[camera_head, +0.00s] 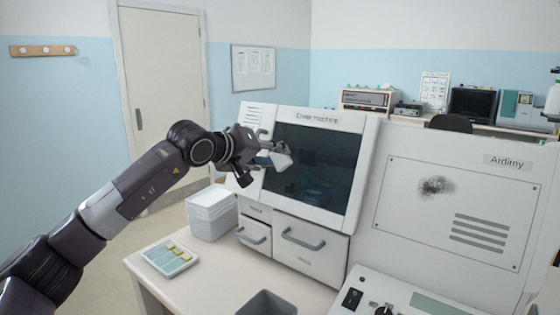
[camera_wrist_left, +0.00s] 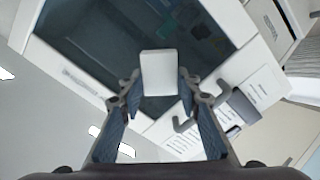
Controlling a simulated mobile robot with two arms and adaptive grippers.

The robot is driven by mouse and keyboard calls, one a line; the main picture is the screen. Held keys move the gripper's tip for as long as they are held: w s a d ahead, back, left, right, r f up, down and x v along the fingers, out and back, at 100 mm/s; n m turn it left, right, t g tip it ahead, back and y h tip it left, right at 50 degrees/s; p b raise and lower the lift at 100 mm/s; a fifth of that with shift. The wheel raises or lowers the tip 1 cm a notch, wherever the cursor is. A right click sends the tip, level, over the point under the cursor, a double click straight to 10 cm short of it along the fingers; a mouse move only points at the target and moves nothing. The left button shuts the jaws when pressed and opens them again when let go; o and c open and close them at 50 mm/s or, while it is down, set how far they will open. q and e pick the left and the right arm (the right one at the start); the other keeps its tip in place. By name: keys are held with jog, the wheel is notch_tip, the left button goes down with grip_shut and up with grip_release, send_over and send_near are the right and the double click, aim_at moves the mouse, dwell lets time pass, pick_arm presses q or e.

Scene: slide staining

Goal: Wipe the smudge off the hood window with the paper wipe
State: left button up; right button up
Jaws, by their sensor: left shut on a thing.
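My left gripper (camera_head: 262,155) reaches in from the left and is in front of the left part of a machine's dark window (camera_head: 325,165). It is shut on a white wipe (camera_head: 281,157), which also shows between the fingertips in the left wrist view (camera_wrist_left: 159,73). Behind the wipe in that view is the dark window (camera_wrist_left: 95,35). I cannot tell whether the wipe touches the glass. A dark grey smudge (camera_head: 434,185) shows on the white panel (camera_head: 400,215) to the right, well away from the wipe. No clear smudge shows on the dark glass.
Drawers with handles (camera_head: 302,238) are below the window. A stack of white containers (camera_head: 211,212) and a tray of slides (camera_head: 170,257) are on the table (camera_head: 205,290). A grey bin (camera_head: 267,303) is at the front. The table between tray and bin is clear.

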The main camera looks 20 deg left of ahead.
pick_arm(q)
jog(key=shift+v, duration=0.95)
jog(key=b+v, duration=0.1)
jog(key=v, duration=0.2)
